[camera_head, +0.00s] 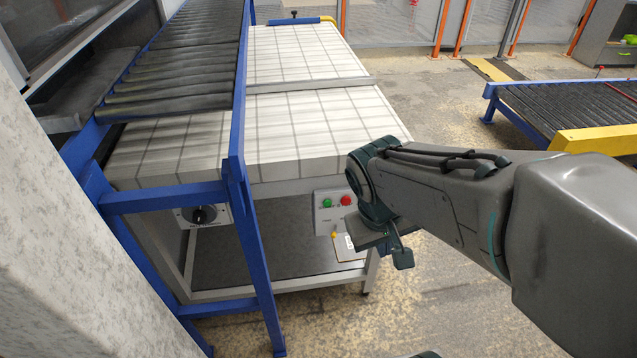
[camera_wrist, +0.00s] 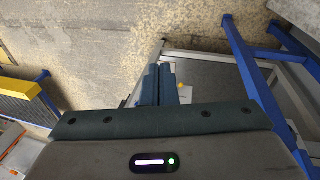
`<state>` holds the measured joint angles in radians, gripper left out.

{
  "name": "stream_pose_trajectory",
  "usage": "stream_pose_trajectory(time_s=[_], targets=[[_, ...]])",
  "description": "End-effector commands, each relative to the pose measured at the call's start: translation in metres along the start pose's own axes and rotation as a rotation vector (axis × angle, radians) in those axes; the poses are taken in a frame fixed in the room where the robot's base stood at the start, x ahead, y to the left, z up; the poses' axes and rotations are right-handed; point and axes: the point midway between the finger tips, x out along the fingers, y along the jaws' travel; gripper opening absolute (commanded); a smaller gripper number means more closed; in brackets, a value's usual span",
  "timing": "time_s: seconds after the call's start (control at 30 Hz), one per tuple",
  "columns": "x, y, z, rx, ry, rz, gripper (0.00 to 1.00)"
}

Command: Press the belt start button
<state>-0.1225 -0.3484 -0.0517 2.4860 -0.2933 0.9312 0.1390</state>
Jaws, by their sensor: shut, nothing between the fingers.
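The button panel (camera_head: 332,213) is a light grey box on the front of the belt table, below its top edge. It carries a green button (camera_head: 327,203) on the left and a red button (camera_head: 346,200) on the right. Any lettering is too small to read. My gripper (camera_head: 402,258) is just right of the panel and a little lower in the head view, and appears apart from the buttons. In the wrist view its two dark fingers (camera_wrist: 158,85) are together with nothing between them. The buttons are not discernible in the wrist view.
A blue-framed roller conveyor (camera_head: 180,65) stands left of the white gridded belt table (camera_head: 305,120), its blue leg left of the panel. A black rotary knob (camera_head: 203,214) is further left. Another roller conveyor (camera_head: 575,110) stands at right. Open floor (camera_head: 440,90) lies between.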

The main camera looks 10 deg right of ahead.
Motion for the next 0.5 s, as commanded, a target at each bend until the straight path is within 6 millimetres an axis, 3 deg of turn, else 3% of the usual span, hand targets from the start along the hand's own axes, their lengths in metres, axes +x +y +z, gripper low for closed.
stream_pose_trajectory(time_s=[0.03,0.1,0.33,0.5], targets=[[0.037,0.0,-0.002,-0.06,-0.05,0.07,0.0],[0.066,0.007,-0.009,-0.136,-0.1,0.18,0.0],[0.146,0.019,-0.056,-0.425,-0.158,0.568,0.0],[0.196,0.001,-0.108,-0.667,-0.095,0.844,0.0]])
